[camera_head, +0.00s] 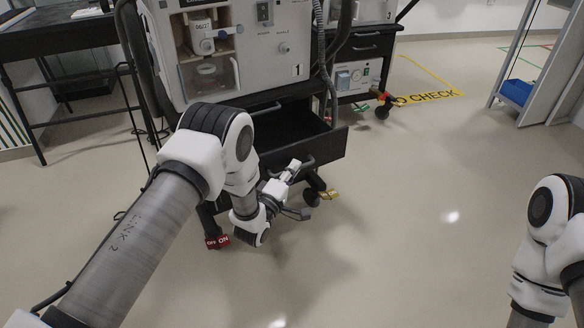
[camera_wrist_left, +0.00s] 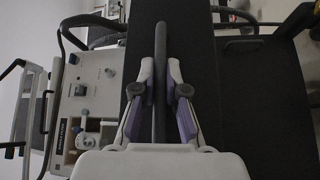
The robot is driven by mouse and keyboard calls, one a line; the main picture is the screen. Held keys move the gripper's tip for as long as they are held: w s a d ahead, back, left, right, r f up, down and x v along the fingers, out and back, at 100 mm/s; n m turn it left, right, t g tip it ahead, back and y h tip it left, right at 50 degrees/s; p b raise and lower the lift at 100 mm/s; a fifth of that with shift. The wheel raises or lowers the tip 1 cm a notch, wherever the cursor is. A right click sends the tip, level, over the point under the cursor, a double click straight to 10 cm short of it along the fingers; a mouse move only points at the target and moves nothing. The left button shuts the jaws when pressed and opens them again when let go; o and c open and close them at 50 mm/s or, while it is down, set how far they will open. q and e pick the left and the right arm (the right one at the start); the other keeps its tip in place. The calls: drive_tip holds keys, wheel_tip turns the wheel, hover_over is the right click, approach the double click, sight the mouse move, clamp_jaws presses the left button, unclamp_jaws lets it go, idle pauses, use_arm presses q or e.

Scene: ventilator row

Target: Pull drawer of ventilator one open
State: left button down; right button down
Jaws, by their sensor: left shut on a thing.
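Ventilator one (camera_head: 280,45) is a pale cabinet marked "1" on a dark cart. Its black drawer (camera_head: 305,145) stands pulled out below the body, and its dark empty-looking inside shows from above. My left gripper (camera_head: 292,170) is at the front of the drawer. In the left wrist view its fingers (camera_wrist_left: 160,75) are shut on either side of the dark bar handle (camera_wrist_left: 160,45), which runs along the black drawer front (camera_wrist_left: 205,85). The ventilator's pale panel (camera_wrist_left: 92,80) shows to the left there. My right gripper is not seen; only part of my right arm shows.
Cart casters with red (camera_head: 217,242) and yellow (camera_head: 328,194) pedals stand below. Another ventilator cart (camera_head: 358,48) is behind to the right. A dark table (camera_head: 60,38) stands at the left. The floor (camera_head: 420,200) to the right is clear.

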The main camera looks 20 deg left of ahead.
use_arm(q)
drive_tip(key=c, duration=1.5)
unclamp_jaws()
drive_tip(key=v, duration=1.2)
drive_tip(key=shift+f, duration=0.1)
drive_tip(key=s+a+f+m+g+y, duration=0.15)
drive_tip(key=s+f+m+g, duration=0.25)
drive_tip(key=s+f+g, duration=0.45)
drive_tip(key=s+a+f+m+g+y, duration=0.15)
drive_tip(key=s+f+m+g, duration=0.3)
drive_tip(key=s+f, duration=0.65)
drive_tip(key=s+r+m+g, duration=0.1)
drive_tip(key=s+m+g, duration=0.45)
drive_tip(key=s, duration=0.75)
drive_tip(key=shift+y, duration=0.3)
wheel_tip(320, 180, up, 34)
drive_tip(key=p, duration=3.3)
drive_tip(key=shift+a+p, duration=0.1)
drive_tip(key=shift+p, duration=0.3)
